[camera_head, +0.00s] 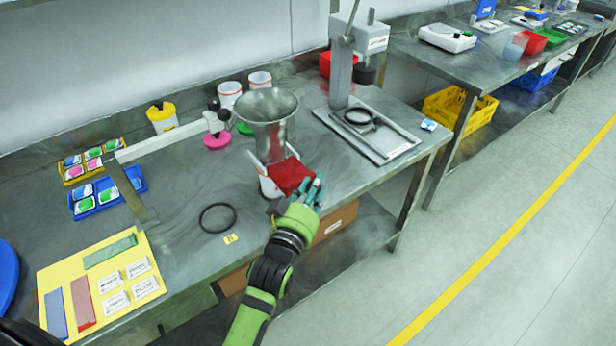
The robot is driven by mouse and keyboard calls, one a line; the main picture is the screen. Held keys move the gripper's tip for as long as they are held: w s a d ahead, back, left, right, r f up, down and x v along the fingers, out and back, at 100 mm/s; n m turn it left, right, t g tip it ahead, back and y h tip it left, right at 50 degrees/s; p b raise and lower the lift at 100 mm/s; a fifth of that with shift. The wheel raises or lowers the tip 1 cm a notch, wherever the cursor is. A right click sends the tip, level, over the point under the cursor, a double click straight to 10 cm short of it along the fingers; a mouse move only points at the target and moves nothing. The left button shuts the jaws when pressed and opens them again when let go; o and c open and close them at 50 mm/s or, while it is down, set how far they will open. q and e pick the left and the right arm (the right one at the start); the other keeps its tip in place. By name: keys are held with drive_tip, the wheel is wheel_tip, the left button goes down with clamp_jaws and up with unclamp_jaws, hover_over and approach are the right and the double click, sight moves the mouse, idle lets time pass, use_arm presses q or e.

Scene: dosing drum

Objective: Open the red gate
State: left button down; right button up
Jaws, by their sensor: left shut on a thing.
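The red gate (287,173) is a flat red plate under the metal hopper (268,118), at the front of the workbench. My left gripper (311,190) is at the near right edge of the gate, with its fingers shut on it. The fingers hide part of that edge. A white cup (269,187) shows partly below the hopper, behind the gate and gripper. My right gripper is not in view.
A press stand (342,60) with a black ring on its base stands right of the hopper. A black ring (217,218) lies on the bench to the left. A yellow mat (125,262) with colored bars and labels is at front left. Two white cups (229,95) (260,80) stand behind.

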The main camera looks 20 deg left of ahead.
use_arm(q)
drive_tip(key=shift+s+d+f, duration=0.1)
drive_tip(key=shift+d+f, duration=0.2)
drive_tip(key=shift+f, duration=0.1)
drive_tip(key=shift+a+f, duration=0.1)
drive_tip(key=shift+a, duration=0.05)
drive_tip(key=c, duration=0.9)
unclamp_jaws()
drive_tip(key=shift+c, duration=0.2)
drive_tip(key=shift+r, duration=0.2)
drive_tip(key=shift+s, duration=0.25)
drive_tip(key=s, duration=1.1)
drive_tip(key=shift+s+a, duration=0.2)
drive_tip(key=shift+a, duration=0.15)
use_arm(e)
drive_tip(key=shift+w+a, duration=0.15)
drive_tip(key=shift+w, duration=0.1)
